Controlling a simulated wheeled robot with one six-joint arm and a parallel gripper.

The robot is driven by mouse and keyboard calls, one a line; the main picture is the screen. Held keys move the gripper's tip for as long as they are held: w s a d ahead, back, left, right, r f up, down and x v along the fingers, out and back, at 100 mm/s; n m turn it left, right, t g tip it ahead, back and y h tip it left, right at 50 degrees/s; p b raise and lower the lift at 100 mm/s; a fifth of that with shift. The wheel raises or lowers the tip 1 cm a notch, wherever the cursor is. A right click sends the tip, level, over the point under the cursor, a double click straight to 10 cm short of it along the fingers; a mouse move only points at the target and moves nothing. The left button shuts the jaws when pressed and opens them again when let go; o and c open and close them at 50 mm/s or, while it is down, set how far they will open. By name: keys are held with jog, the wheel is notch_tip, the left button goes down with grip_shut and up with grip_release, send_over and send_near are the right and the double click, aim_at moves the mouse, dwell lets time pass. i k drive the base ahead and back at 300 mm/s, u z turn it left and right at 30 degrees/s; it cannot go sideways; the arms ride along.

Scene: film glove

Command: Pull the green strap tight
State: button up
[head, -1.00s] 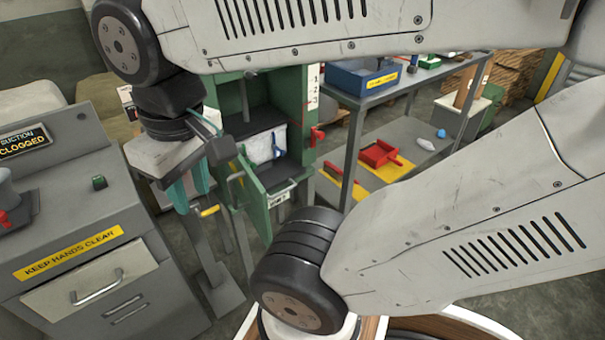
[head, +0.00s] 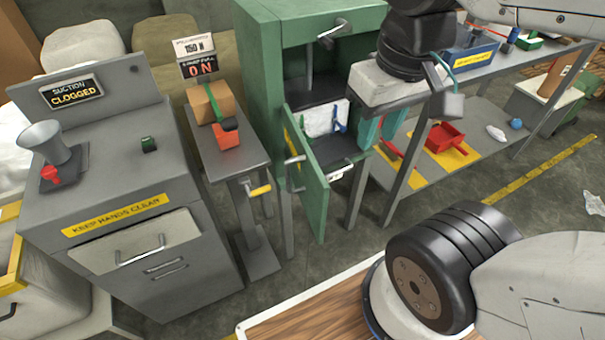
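The green strap (head: 229,125) runs over a tan box (head: 209,103) on a narrow grey stand (head: 242,160). An orange-red part (head: 226,138) sits at the strap's front end. A display (head: 198,68) behind the box reads 0 N, with a sign above it that seems to read 150 N. My gripper (head: 381,128) has teal fingers pointing down. It is to the right of the stand, in front of the green cabinet's right side, well apart from the strap. The fingers are small and seen at an angle, so their opening is unclear.
The green cabinet (head: 262,60) stands right of the stand, its low door (head: 307,185) swung open toward it. A grey machine (head: 110,170) with a funnel stands close on the left. A yellow-handled crank (head: 260,190) juts from the stand. A workbench (head: 480,70) is at right.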

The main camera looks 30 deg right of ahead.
aim_at(309, 141)
jog(key=u, duration=1.3)
jog(key=k, duration=1)
jog(key=z, duration=1.3)
jog(key=i, duration=0.55)
